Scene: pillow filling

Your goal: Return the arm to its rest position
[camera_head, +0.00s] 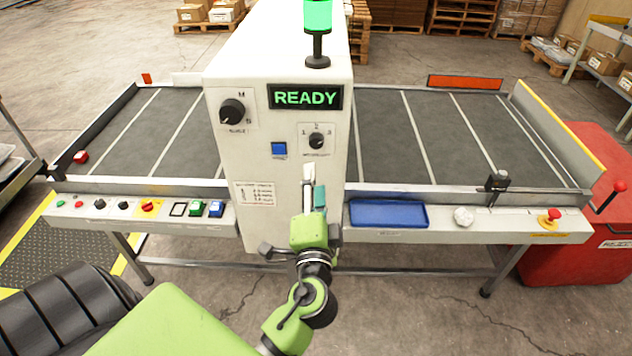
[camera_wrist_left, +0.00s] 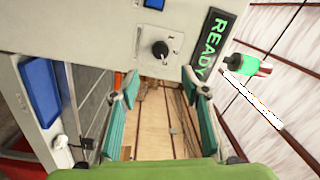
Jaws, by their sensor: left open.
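My left gripper (camera_head: 314,186) is in front of the white machine cabinet (camera_head: 275,60), near the middle of the head view, with its fingers pointing up. In the left wrist view, its two teal-padded fingers (camera_wrist_left: 160,88) stand wide apart with nothing between them. The green and dark left arm (camera_head: 312,270) reaches up from the bottom of the head view. I cannot tell whether the fingers touch the cabinet. My right gripper is in neither view.
A display (camera_head: 305,97) reads READY under a lit green lamp (camera_head: 318,16). A dark knob (camera_head: 316,141) is above the gripper. Conveyor beds extend left and right. A blue tray (camera_head: 388,213) lies right of the gripper. A red bin (camera_head: 585,250) stands far right.

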